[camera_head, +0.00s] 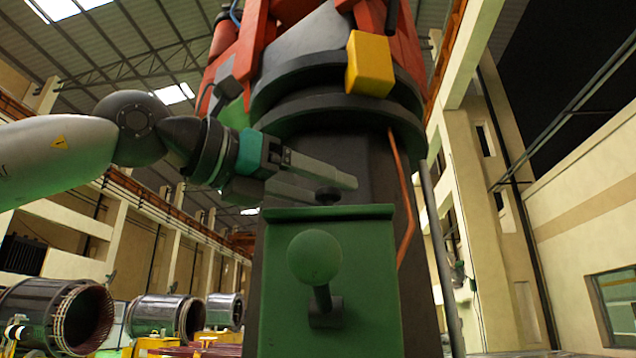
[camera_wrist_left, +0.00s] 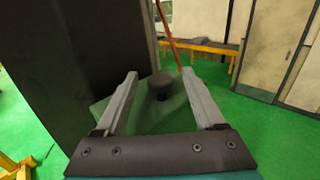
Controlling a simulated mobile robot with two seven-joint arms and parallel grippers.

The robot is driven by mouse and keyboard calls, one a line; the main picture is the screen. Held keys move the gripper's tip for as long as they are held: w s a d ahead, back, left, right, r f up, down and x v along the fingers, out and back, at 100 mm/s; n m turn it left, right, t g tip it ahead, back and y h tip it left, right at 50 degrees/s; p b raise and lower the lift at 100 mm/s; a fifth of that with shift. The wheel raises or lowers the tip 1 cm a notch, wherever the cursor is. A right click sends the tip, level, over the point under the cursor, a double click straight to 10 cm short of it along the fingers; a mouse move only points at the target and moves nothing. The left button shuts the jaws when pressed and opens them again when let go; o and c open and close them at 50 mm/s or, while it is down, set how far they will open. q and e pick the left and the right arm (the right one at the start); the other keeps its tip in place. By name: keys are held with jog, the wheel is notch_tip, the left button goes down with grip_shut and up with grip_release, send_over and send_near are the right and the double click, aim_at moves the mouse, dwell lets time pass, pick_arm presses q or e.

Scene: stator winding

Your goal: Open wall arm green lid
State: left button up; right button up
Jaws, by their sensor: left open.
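The green lid (camera_head: 355,213) lies flat on top of a green wall box (camera_head: 370,290) on the dark column. A small black knob (camera_head: 328,195) stands up from the lid. My left gripper (camera_head: 336,190) is open and reaches in from the left at the knob's height. In the left wrist view, the knob (camera_wrist_left: 160,84) shows between the two spread fingers of my left gripper (camera_wrist_left: 160,74), with a gap on both sides. The lid (camera_wrist_left: 150,118) shows below it, partly hidden by the gripper. My right gripper is not in view.
A green ball handle (camera_head: 315,257) sticks out from the box front. The dark column (camera_head: 370,160) rises close behind the lid, with an orange pipe (camera_head: 403,190) beside it and a yellow block (camera_head: 370,64) above. Large cylindrical stators (camera_head: 160,315) stand at the far left.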

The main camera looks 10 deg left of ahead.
pick_arm(q)
grip_shut()
dwell(0.5)
dwell(0.8)
